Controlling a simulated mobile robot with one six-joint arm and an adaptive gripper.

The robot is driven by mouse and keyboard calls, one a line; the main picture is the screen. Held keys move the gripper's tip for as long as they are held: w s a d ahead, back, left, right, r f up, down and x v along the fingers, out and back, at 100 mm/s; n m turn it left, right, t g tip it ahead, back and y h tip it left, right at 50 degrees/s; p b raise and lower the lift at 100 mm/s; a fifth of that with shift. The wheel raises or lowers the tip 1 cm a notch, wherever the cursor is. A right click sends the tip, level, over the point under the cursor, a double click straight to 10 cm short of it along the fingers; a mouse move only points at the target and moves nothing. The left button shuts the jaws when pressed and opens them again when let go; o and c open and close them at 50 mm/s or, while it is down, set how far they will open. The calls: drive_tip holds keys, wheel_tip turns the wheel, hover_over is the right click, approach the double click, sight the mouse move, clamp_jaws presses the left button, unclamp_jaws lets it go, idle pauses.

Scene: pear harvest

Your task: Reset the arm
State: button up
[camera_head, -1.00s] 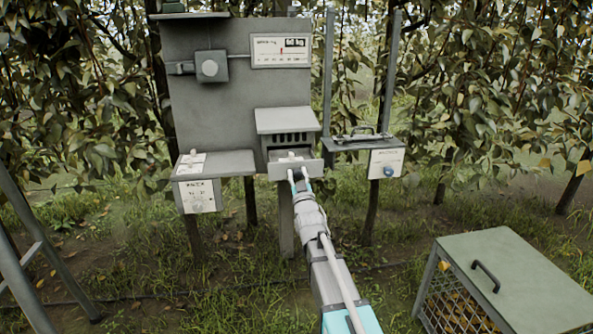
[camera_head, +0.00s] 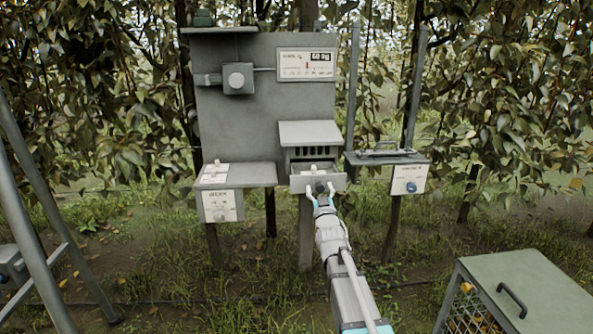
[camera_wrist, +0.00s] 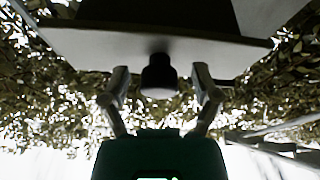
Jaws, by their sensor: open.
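My gripper (camera_head: 320,192) is open in front of a grey drawer-like tray (camera_head: 299,183) under the slotted box of the panel. A dark round knob (camera_head: 320,187) on the tray's front sits between my two fingertips. In the wrist view the knob (camera_wrist: 158,76) hangs between the spread fingers of my gripper (camera_wrist: 160,90), with a gap visible on both sides. The pale tray front (camera_wrist: 95,42) spans the view above. A small light piece lies on the tray; its details are too small to tell.
A left shelf (camera_head: 252,174) and right shelf (camera_head: 365,159) flank the tray. A lidded crate (camera_head: 530,285) stands at front right, and metal legs (camera_head: 33,230) at left. Foliage is behind.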

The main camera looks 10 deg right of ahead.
drive_tip(key=shift+s+f+g, duration=0.15)
drive_tip(key=shift+f+g, duration=0.25)
drive_tip(key=shift+f, duration=0.2)
drive_tip(key=s+f+m+g, duration=0.1)
drive_tip(key=s+f+g, duration=0.4)
drive_tip(key=f, duration=0.3)
drive_tip(key=s+f+g, duration=0.6)
drive_tip(key=f, duration=0.3)
drive_tip(key=s+f+m+g, duration=0.1)
drive_tip(key=s+f+g, duration=0.3)
drive_tip(key=s, duration=0.7)
drive_tip(key=s+f+g, duration=0.2)
drive_tip(key=s+g, duration=0.4)
drive_tip(key=s, duration=0.5)
wheel_tip(320, 180, up, 25)
drive_tip(key=p, duration=2.6)
drive_tip(key=shift+w+d, duration=0.15)
drive_tip(key=shift+w, duration=0.05)
